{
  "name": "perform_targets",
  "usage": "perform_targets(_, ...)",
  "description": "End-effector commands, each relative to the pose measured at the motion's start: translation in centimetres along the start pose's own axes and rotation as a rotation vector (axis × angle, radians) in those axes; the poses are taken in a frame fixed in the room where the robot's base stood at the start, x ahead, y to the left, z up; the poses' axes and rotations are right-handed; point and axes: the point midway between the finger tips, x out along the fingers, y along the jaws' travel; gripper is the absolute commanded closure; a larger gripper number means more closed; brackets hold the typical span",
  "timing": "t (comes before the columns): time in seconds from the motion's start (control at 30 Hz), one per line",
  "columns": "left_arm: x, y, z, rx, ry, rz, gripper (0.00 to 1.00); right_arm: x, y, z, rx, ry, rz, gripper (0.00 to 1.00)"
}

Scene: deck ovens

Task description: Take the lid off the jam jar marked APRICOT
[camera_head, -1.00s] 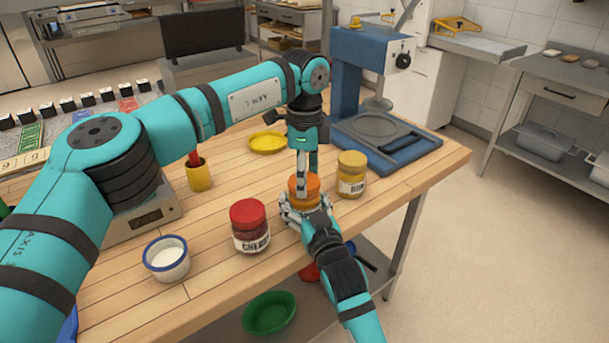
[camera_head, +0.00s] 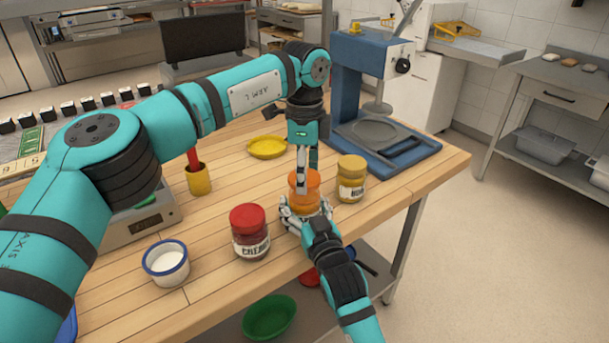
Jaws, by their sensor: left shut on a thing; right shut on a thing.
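A jar with an orange lid (camera_head: 304,179) stands near the front right of the wooden table, and its label is hidden by my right gripper. My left gripper (camera_head: 303,183) reaches down from above and is shut on the orange lid. My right gripper (camera_head: 304,209) comes from the front and is shut around the jar's body. I cannot tell whether there is a gap between lid and jar. A red-lidded jar (camera_head: 250,231) marked CHERRY stands to the left. A yellow-lidded jar (camera_head: 351,178) with a partly readable label stands to the right.
A white cup with a blue rim (camera_head: 167,262), a yellow cup (camera_head: 199,179) and a yellow dish (camera_head: 267,147) stand on the table (camera_head: 215,278). A blue press (camera_head: 372,130) stands behind the jars. A green bowl (camera_head: 269,316) sits below the table.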

Motion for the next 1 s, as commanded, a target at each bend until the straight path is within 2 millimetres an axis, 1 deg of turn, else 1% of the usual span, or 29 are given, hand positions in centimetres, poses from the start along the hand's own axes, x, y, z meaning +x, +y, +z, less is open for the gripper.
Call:
perform_targets(0.37, -0.2, 0.0, 0.0, 0.0, 0.0, 0.0, 0.79, 0.0, 0.0, 0.0, 0.001, -0.001, 0.0, 1.0)
perform_targets(0.47, -0.8, 0.0, 0.0, 0.0, 0.0, 0.0, 0.79, 0.0, 0.0, 0.0, 0.001, -0.001, 0.0, 1.0)
perform_targets(0.73, -3.9, 0.0, 0.0, -0.001, 0.001, -0.002, 0.79, 0.0, 0.0, 0.0, 0.001, -0.001, 0.0, 1.0)
perform_targets(0.97, -4.2, 0.0, 0.0, 0.0, 0.0, 0.001, 0.79, 0.0, 0.0, 0.0, 0.001, -0.001, 0.0, 1.0)
perform_targets(1.0, -4.2, 0.0, 0.0, 0.0, 0.0, 0.001, 0.79, 0.0, 0.0, 0.0, 0.001, -0.001, 0.0, 0.27)
